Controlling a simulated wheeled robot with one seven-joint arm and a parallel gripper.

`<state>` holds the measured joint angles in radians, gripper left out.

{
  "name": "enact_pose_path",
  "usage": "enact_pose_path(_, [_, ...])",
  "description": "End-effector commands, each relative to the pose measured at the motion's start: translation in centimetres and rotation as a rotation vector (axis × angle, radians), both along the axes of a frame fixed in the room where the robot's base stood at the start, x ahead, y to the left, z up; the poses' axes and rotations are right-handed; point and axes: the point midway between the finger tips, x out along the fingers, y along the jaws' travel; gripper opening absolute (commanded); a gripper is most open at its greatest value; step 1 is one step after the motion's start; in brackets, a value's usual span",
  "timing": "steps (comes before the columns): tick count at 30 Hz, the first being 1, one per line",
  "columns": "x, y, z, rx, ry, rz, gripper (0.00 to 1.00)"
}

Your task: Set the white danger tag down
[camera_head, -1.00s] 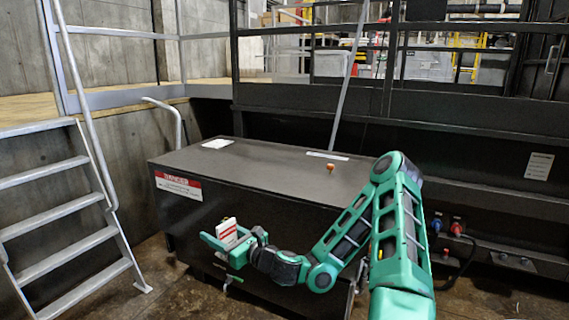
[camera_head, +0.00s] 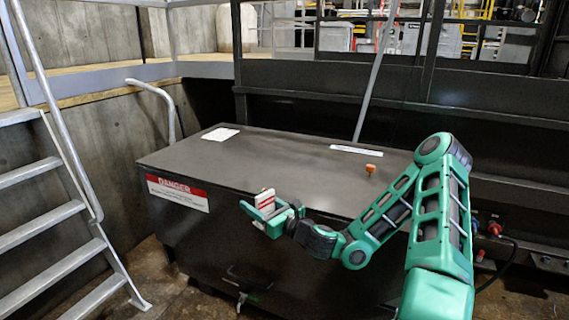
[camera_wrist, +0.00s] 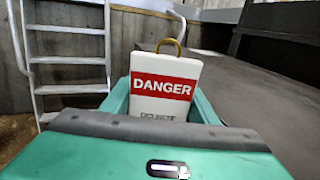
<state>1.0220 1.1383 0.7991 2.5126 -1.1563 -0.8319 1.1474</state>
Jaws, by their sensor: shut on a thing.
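The white danger tag (camera_wrist: 165,95) has a red band reading DANGER and a brass-coloured loop at its top. My gripper (camera_head: 264,203) is shut on it and holds it upright. In the wrist view the green fingers show on both sides of the tag, and its lower part is hidden by my gripper. In the head view the tag (camera_head: 265,196) shows small, in front of the near edge of the dark compactor top (camera_head: 290,165). I cannot tell the exact gap between the tag and the top.
The middle of the top is clear. A DANGER sign (camera_head: 178,193) is on the front face. A metal ladder (camera_head: 60,215) stands at left.

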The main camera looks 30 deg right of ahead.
Motion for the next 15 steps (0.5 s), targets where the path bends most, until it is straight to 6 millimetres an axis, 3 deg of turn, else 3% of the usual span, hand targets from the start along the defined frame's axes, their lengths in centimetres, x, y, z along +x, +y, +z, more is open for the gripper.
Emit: enact_pose_path(15, [0.0, -1.3, 0.2, -0.002, -0.001, -0.014, 0.32])
